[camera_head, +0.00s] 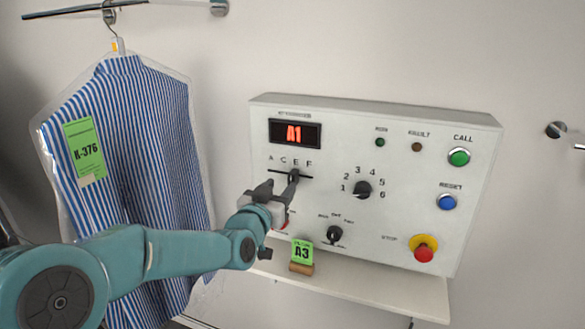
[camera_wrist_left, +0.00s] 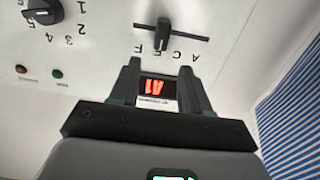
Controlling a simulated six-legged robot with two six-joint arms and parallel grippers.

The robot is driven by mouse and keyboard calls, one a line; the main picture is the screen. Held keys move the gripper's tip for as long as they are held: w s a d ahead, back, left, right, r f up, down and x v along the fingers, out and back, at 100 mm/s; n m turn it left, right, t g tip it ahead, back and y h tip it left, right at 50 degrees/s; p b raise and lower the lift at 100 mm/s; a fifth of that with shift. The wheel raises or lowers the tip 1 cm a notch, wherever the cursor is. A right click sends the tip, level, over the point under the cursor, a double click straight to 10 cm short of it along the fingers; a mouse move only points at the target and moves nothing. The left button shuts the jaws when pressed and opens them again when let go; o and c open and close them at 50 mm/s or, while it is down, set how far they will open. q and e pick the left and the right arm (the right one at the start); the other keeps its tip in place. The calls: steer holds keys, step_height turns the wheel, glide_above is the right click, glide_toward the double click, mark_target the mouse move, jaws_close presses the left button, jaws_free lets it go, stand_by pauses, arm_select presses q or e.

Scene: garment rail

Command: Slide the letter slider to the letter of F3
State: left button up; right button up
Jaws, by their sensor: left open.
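The white control panel (camera_head: 340,215) has a letter slider with a black knob (camera_head: 294,174) on a short slot under the letters A, C, E, F. The knob also shows upside down in the wrist view (camera_wrist_left: 162,33), near C and E; the exact letter is hard to tell. The red display (camera_head: 294,134) reads A1. My left gripper (camera_head: 277,188) is open in front of the panel, just below the slider. In the wrist view its two fingers (camera_wrist_left: 158,80) are apart with nothing between them, and the knob lies beyond the tips. My right gripper is not in view.
A number dial (camera_head: 363,190) and a lower dial (camera_head: 335,233) sit beside the slider. Green, blue and red buttons line the right. A green card (camera_head: 302,252) reading A3 stands on the shelf (camera_head: 370,290). A bagged striped shirt (camera_head: 135,150) hangs left, behind my arm.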

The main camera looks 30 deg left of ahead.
mark_target(291, 175)
arm_select(q)
steer(key=p+x, duration=0.2)
steer(key=x, duration=0.4)
steer(key=shift+w+r, duration=0.15)
steer(key=shift+w, duration=0.5)
steer(key=shift+w+a+f, duration=0.2)
steer(key=shift+w+f, duration=0.1)
steer(key=shift+w, duration=0.15)
steer(key=shift+s+r, duration=0.15)
steer(key=shift+s+d, duration=0.1)
jaws_close()
